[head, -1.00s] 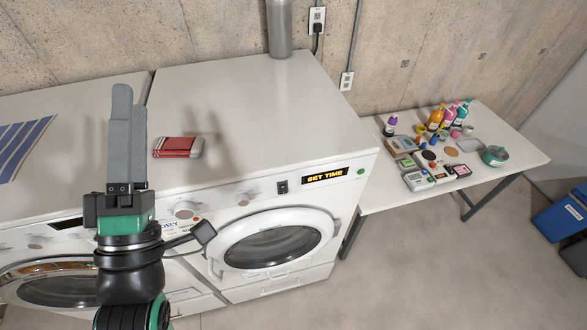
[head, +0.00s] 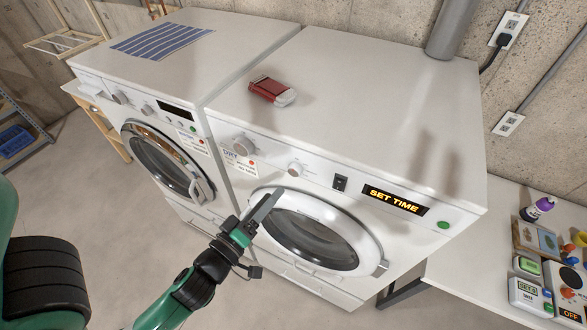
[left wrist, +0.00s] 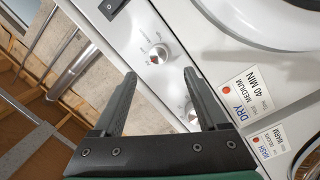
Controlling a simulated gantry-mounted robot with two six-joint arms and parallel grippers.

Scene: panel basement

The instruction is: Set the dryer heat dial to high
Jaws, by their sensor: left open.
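The white dryer (head: 330,140) has two round dials on its front panel, a left dial (head: 243,145) and a right dial (head: 296,170). The left dial (left wrist: 190,112) is partly hidden by a finger. A card (left wrist: 245,92) reads DRY, MEDIUM, 40 MIN. My left gripper (head: 275,196) is in front of the dryer, below the dials and overlapping the door's upper left. In the left wrist view its fingers (left wrist: 163,98) are apart and empty. My right gripper is not in view.
The round dryer door (head: 322,240) is shut. A black switch (head: 340,183), a SET TIME display (head: 394,199) and a green button (head: 443,225) lie right of the dials.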

